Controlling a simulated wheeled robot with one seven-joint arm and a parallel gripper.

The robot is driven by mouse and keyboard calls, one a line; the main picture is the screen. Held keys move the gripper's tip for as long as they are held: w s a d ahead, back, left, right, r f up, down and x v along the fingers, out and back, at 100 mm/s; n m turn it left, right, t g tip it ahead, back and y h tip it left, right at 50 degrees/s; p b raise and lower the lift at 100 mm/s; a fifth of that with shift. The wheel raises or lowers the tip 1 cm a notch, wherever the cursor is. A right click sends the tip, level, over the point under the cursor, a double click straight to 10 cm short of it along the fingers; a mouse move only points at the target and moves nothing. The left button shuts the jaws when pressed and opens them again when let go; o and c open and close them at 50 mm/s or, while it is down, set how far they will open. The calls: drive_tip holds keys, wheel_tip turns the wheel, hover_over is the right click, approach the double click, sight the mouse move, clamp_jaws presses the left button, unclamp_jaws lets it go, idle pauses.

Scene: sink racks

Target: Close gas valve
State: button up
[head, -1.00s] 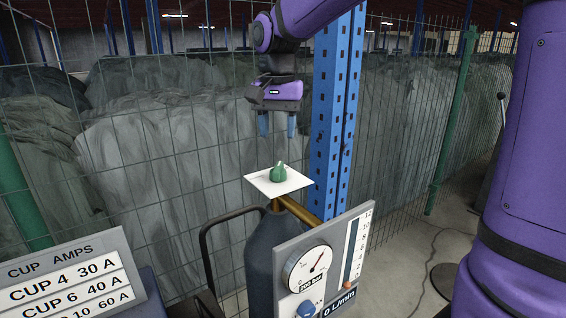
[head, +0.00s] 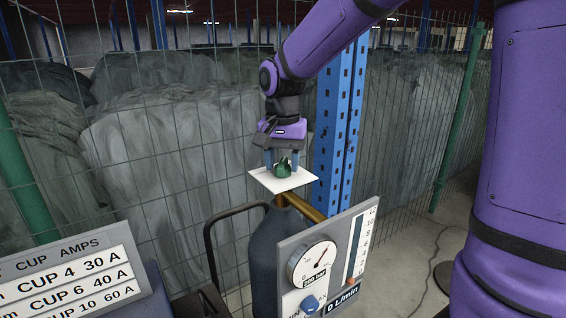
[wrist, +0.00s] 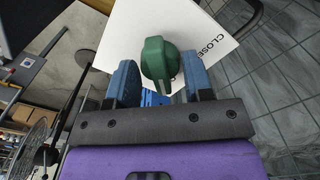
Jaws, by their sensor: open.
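The gas valve is a green knob (head: 283,168) on top of a dark gas cylinder (head: 270,245), with a white square plate (head: 262,178) around it. In the wrist view the knob (wrist: 158,62) has a pale pointer line, and the plate (wrist: 222,30) bears the word "CLOSE", partly cut off. My gripper (head: 282,163) points down over the plate. Its blue fingers are open, one on each side of the knob; in the wrist view (wrist: 158,78) gaps show between fingers and knob. Whether a finger touches the knob's far side I cannot tell.
A panel with a round gauge (head: 312,263) and a flow scale (head: 357,245) stands in front of the cylinder. A blue post (head: 340,130) and wire fence stand behind. A sign (head: 70,275) is at lower left. A dark handle rail (head: 212,235) is left of the cylinder.

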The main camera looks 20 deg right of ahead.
sight(283, 162)
drive_tip(key=c, duration=0.6)
drive_tip(key=n, duration=0.4)
drive_tip(key=shift+n, duration=0.4)
drive_tip(key=n, duration=0.5)
drive_tip(key=shift+n, duration=0.3)
drive_tip(key=o, duration=0.6)
drive_tip(key=shift+r, duration=0.1)
drive_tip(key=shift+r, duration=2.4)
